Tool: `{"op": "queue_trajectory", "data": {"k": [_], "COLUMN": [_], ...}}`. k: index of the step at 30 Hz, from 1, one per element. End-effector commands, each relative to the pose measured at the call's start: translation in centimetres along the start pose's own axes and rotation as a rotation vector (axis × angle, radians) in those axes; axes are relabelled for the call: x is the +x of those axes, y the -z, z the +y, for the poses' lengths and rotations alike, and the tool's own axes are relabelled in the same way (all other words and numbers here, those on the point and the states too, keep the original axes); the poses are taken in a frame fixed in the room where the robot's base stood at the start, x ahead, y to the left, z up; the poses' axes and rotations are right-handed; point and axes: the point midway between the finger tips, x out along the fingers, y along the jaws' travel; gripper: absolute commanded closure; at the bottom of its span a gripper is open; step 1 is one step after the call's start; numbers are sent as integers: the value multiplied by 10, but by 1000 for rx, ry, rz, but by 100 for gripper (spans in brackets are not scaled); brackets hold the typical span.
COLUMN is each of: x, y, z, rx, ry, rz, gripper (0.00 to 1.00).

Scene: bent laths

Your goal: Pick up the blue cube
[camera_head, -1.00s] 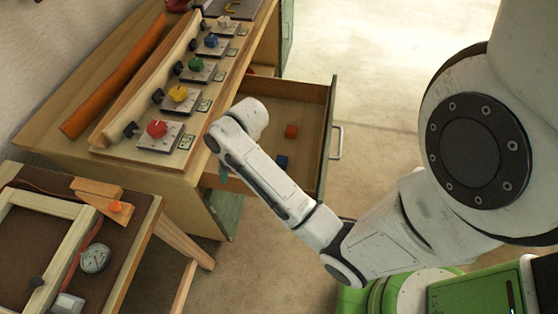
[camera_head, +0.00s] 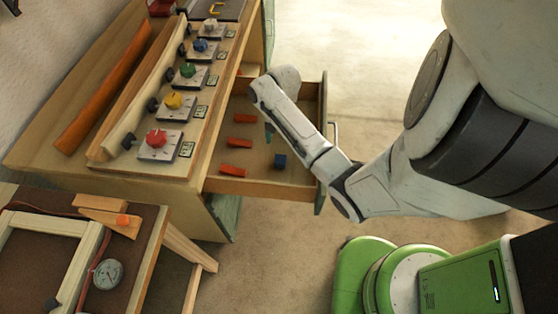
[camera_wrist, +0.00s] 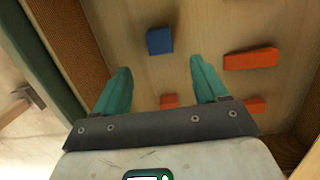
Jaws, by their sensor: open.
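The blue cube (camera_head: 280,161) lies on the floor of the open drawer (camera_head: 258,186), near its front right corner in the head view. In the wrist view the blue cube (camera_wrist: 159,40) is beyond the fingertips, roughly in line with the gap between them and apart from both. My gripper (camera_wrist: 160,64) is open, its two teal fingers spread with nothing between them. In the head view only a bit of a teal finger shows beside my forearm, over the drawer; the rest is hidden.
Several orange blocks lie in the drawer, one (camera_head: 236,169) left of the cube and one (camera_wrist: 251,58) to its right in the wrist view. Drawer walls surround them. The bench top (camera_head: 190,150) carries colored knobs. A small table with a gauge (camera_head: 108,273) stands at lower left.

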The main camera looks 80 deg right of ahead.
Motion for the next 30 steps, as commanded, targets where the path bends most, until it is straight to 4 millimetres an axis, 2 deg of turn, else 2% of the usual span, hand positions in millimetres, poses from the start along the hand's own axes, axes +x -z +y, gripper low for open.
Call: {"op": "queue_trajectory", "data": {"k": [6, 14, 24, 30], "x": [32, 48, 88, 93], "y": [-1, -2, -4, -5], "z": [0, 0, 2, 1], "rx": [-1, -1, -2, -2], "ry": [-1, 0, -1, 2], "rz": [-1, 0, 0, 2], "gripper": [28, 28, 28, 28]}}
